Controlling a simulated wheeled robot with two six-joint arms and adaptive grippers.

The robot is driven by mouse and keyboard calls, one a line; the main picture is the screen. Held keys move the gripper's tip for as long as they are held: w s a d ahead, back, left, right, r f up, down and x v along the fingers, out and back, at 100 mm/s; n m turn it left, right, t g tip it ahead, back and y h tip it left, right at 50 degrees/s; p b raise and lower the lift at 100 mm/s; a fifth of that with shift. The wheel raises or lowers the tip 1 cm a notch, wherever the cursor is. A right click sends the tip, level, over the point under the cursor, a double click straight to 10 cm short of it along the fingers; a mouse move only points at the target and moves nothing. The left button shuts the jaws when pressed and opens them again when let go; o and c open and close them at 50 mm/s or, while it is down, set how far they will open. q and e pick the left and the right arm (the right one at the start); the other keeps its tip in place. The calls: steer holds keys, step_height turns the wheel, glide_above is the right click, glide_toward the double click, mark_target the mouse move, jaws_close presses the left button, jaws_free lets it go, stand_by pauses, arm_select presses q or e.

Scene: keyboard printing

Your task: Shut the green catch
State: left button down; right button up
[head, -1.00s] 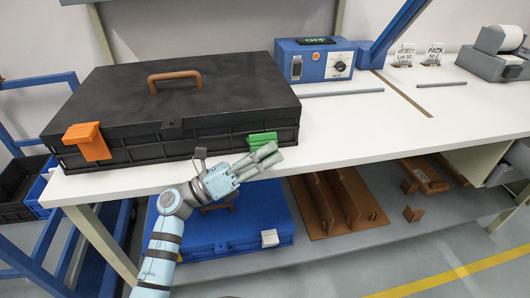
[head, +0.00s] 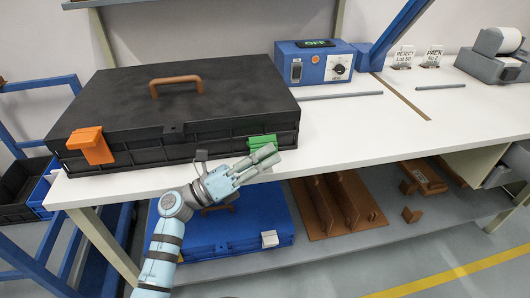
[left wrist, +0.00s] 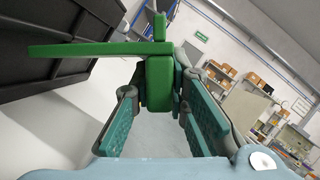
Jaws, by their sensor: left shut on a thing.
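The black case (head: 190,103) lies closed on the white bench. Its green catch (head: 262,142) is on the front face near the right corner and tilts outward from the case. My left gripper (head: 262,158) is just in front of and below the catch. In the left wrist view the green catch (left wrist: 160,82) sits between the two fingers (left wrist: 157,115), and the gripper is shut on it. The orange catch (head: 92,146) is on the left part of the case front and hangs down over the seam. My right gripper is not in view.
A blue case (head: 225,235) and a brown divider rack (head: 338,203) lie on the shelf below.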

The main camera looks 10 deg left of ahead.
mark_target(256, 138)
arm_select(q)
steer(key=r+n+y+p, duration=0.1)
steer(key=n+p, duration=0.1)
steer(key=p, duration=0.2)
steer(key=w+r+n+y+p, duration=0.1)
steer(key=n+p, duration=0.1)
steer(key=p, duration=0.2)
steer(key=w+r+n+t+p, duration=0.1)
steer(key=r+n+p, duration=0.1)
steer(key=n+p, duration=0.1)
steer(key=shift+a+r+y+p, duration=0.1)
steer(key=shift+a+y+p, duration=0.3)
steer(key=shift+p, duration=0.4)
steer(key=shift+w+n+p, duration=0.2)
steer(key=shift+n+p, duration=0.2)
steer(key=shift+p, duration=0.1)
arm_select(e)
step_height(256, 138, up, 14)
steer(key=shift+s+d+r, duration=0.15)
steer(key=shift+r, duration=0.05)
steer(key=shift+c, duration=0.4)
